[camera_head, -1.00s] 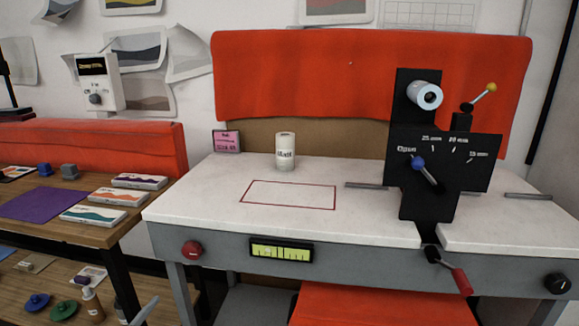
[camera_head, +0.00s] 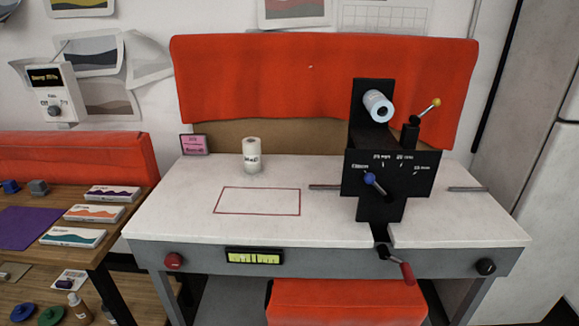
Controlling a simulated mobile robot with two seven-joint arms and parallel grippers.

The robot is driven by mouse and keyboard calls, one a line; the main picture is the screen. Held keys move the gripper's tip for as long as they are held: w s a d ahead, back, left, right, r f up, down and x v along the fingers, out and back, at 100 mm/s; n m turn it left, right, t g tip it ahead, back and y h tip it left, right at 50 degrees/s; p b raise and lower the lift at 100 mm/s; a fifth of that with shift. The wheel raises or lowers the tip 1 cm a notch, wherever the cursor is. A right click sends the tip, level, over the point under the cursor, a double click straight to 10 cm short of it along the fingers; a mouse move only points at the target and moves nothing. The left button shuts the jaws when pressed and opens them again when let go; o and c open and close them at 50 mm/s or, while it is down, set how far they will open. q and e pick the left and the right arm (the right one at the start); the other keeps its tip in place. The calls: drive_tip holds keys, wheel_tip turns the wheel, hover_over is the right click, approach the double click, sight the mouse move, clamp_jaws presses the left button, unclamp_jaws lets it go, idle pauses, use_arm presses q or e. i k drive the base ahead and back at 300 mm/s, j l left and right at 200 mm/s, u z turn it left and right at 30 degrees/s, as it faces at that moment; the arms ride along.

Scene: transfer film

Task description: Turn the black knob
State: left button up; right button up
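The black knob (camera_head: 485,267) is a round knob on the grey front edge of the white-topped table (camera_head: 150,215), at its right end. A small light mark shows on its face. Nothing touches it. Neither of my grippers shows in the head view.
A black machine (camera_head: 380,205) with a blue-tipped lever (camera_head: 370,179) stands on the table's right half. A red-handled crank (camera_head: 407,272) juts out below it. A red knob (camera_head: 173,261) and a green display (camera_head: 254,256) sit on the front edge. An orange seat (camera_head: 345,300) stands underneath.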

sight(486, 267)
drive_tip(key=z, duration=1.6)
